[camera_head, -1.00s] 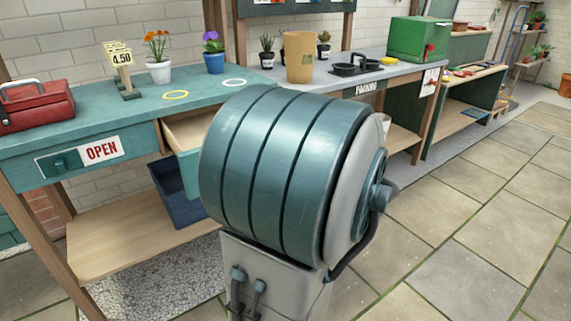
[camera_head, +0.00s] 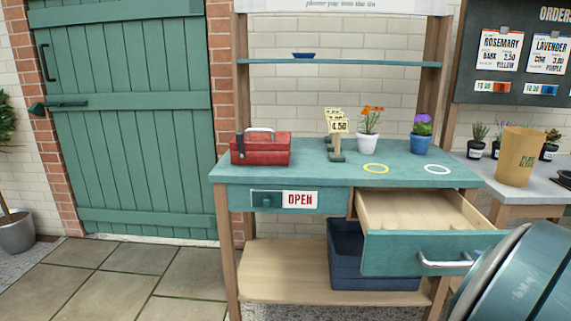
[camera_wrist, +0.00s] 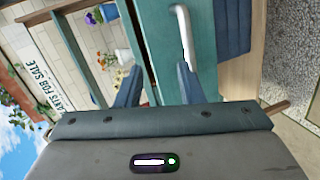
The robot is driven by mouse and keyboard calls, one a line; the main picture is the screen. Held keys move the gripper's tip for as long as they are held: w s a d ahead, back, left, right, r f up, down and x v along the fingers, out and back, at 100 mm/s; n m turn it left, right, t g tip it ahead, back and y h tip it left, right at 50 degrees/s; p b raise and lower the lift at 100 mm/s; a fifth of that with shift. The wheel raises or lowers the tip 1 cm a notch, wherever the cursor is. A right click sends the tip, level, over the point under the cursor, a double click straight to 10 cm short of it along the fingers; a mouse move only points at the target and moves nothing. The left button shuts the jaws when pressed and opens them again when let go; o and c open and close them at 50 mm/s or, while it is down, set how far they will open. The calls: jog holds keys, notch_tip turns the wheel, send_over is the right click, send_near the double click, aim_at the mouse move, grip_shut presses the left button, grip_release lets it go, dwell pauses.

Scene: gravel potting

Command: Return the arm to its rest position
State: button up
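My gripper (camera_wrist: 157,84) shows in the wrist view with its two dark teal fingers apart and nothing seen between them. Beyond the fingers is the teal front of the drawer (camera_head: 432,254), and its metal handle (camera_wrist: 182,32) lies past the tip of the right finger. I cannot tell how far the fingers are from the handle. In the head view the drawer stands pulled open, with a pale wooden inside. Part of my teal arm fills the bottom right corner there, and my gripper is hidden.
A dark blue crate (camera_head: 347,262) sits on the lower shelf. Paving at left is clear before a green door (camera_head: 130,110).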

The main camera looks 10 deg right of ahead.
jog(key=w+a+r+m+g+p, duration=0.55)
jog(key=a+r+m+p, duration=0.35)
jog(key=a+r+p, duration=0.4)
jog(key=s+a+r+m+g+y+p, duration=0.1)
jog(key=s+a+y+p, duration=0.1)
jog(key=a, duration=0.5)
jog(key=s+a+r+m+g+y+p, duration=0.1)
jog(key=s+a+r+g+y+p, duration=0.1)
jog(key=s+a+p, duration=0.2)
jog(key=s+a+r+m+g+y+p, duration=0.1)
jog(key=s+a+r+g+p, duration=0.1)
jog(key=a, duration=0.9)
jog(key=shift+s+r+y+p, duration=0.2)
jog(key=shift+s+y+p, duration=0.3)
jog(key=shift+p, duration=0.6)
